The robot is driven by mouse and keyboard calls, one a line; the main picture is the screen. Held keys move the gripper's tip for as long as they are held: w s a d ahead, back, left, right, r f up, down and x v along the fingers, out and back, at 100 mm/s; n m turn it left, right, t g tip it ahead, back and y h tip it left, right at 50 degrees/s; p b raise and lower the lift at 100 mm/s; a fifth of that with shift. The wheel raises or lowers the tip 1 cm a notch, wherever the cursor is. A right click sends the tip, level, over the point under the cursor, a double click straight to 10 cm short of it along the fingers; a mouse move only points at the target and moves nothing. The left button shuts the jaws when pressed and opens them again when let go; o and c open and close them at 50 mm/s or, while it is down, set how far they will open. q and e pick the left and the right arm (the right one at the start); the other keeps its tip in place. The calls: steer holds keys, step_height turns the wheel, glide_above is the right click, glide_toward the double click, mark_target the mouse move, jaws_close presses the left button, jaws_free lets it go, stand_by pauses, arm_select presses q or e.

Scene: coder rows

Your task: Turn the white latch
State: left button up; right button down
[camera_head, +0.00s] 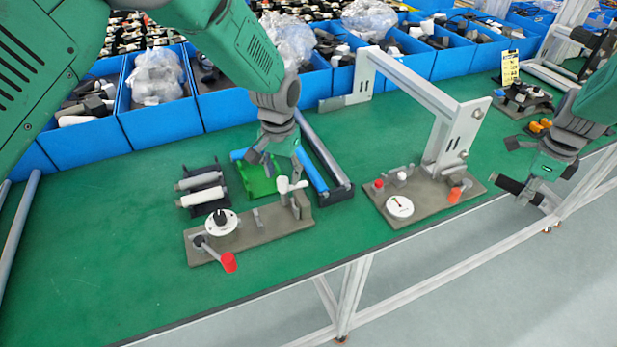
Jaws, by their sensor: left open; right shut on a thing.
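The white latch (289,186) is a small T-shaped white piece near the right end of a grey-brown board (262,230) on the green table. My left gripper (276,164) points down just above and behind the latch. It is open, and its fingers look apart from the latch, though the exact gap is hard to judge. My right gripper (535,180) is far right, by the table's front edge, shut on a black cylindrical piece (512,187).
The board also carries a white dial (221,221) and a red-tipped lever (229,262). A second board (425,200) with a grey frame (425,88) stands to the right. Blue bins (160,122) line the back. The table's front left is clear.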

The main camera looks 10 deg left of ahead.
mark_target(284, 179)
arm_select(q)
step_height(284, 179, up, 10)
steer(key=shift+f, duration=0.25)
steer(key=shift+w+d, duration=0.1)
